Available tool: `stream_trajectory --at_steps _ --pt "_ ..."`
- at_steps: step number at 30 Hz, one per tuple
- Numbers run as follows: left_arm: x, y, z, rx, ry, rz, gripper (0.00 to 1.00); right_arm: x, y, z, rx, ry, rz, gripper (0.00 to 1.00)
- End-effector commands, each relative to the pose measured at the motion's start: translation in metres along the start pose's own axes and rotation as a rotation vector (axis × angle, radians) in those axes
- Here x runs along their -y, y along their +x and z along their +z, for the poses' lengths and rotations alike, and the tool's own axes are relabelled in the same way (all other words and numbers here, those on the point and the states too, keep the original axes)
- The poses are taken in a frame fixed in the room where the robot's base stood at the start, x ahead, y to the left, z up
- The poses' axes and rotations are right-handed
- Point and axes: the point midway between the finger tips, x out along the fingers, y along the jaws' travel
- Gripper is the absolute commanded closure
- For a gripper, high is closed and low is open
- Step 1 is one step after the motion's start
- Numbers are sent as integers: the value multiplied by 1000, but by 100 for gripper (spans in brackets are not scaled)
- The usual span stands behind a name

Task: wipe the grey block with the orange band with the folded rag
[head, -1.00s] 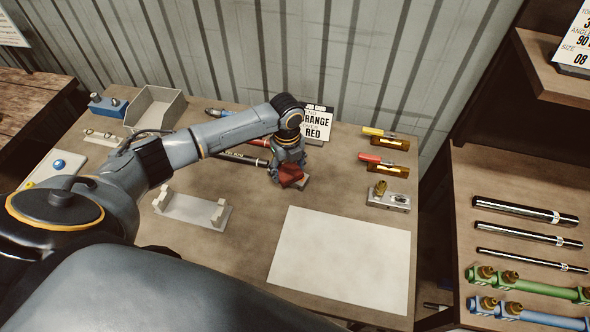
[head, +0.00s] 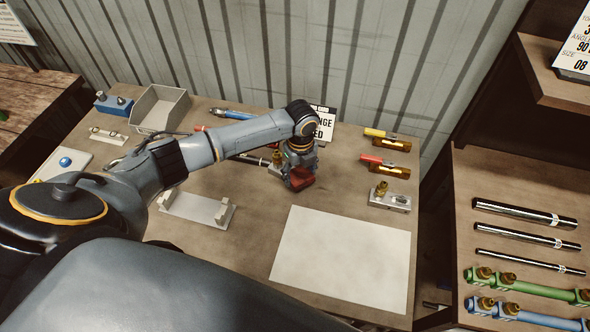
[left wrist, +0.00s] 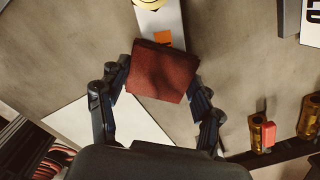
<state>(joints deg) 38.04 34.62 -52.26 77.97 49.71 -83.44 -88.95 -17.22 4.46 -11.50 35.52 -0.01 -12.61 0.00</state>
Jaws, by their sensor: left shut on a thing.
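My left gripper (head: 298,172) is shut on the folded rag (head: 302,179), a dark red cloth pad, over the back middle of the workbench. In the left wrist view the rag (left wrist: 162,72) sits between the two fingers (left wrist: 157,95). The grey block (left wrist: 167,21) runs up from behind the rag to the top edge, with a brass fitting at its far end. Part of its orange band (left wrist: 164,37) shows just past the rag; the rest of the block is hidden. Whether rag and block touch, I cannot tell. My right gripper is out of view.
A blank white sheet (head: 342,262) lies at the front right of the bench. A pale bracket (head: 197,209) stands left of the gripper. A sign (head: 325,124) stands behind the arm. Another grey block with a brass fitting (head: 390,197) and brass-and-coloured parts (head: 386,140) lie to the right.

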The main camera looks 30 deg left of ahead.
Motion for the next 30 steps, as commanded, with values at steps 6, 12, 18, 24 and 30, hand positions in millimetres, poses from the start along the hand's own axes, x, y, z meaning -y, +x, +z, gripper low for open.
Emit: stream_trajectory --at_steps 6,12,18,24,30 --pt "-2 3 -4 -8 4 5 60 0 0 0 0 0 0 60" --pt "-1 -14 -4 -7 4 4 60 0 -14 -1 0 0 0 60" --pt "-1 -33 -2 -4 3 2 60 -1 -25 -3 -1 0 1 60" --pt "0 -52 -1 -3 2 1 60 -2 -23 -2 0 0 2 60" --pt "-1 -58 -1 -3 2 2 60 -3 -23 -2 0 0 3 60"
